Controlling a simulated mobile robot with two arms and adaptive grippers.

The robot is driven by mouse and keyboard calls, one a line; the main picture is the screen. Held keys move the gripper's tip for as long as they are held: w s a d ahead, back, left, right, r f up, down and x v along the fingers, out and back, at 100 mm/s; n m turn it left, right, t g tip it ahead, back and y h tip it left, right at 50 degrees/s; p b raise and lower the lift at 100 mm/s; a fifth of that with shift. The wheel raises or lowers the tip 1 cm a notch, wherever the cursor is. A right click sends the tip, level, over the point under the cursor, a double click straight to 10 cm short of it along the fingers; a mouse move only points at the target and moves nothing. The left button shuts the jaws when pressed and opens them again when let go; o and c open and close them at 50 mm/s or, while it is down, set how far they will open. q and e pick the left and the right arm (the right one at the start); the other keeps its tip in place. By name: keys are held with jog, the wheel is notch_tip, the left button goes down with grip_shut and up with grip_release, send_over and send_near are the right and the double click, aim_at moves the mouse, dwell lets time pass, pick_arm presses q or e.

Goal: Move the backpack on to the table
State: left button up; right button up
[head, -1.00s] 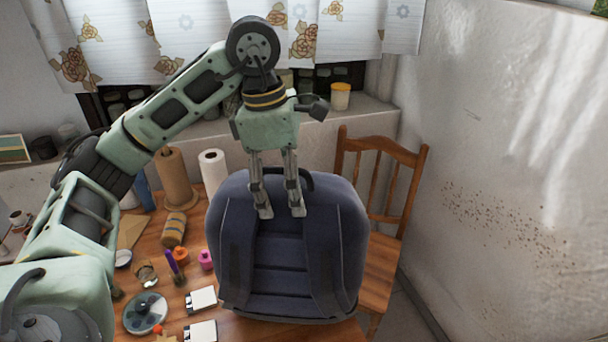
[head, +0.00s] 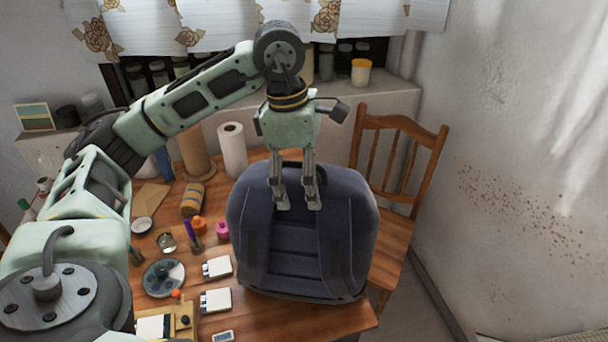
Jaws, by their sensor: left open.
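The dark blue backpack (head: 300,250) is on the right part of the wooden table (head: 330,318), with its straps facing me. It looks upright, leaning back a little. My left gripper (head: 298,207) points down in front of the upper part of the backpack. Its two fingers are apart, with nothing seen between them. I cannot tell whether the fingers touch the fabric. My right gripper is not in view.
A wooden chair (head: 398,140) stands right of the table, near a white wall (head: 520,180). A windowsill with jars (head: 361,72) runs behind.

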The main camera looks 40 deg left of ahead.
pick_arm(q)
jog(key=shift+r, duration=0.1)
jog(key=shift+r, duration=0.25)
jog(key=r, duration=0.5)
jog(key=shift+s+a+b, duration=0.1)
jog(key=shift+a+b, duration=0.25)
jog(key=shift+a, duration=0.05)
notch_tip(320, 180, up, 6)
jog(key=p, duration=0.1)
jog(key=shift+s+a+p, duration=0.3)
jog(key=shift+a, duration=0.1)
jog(key=shift+r, duration=0.1)
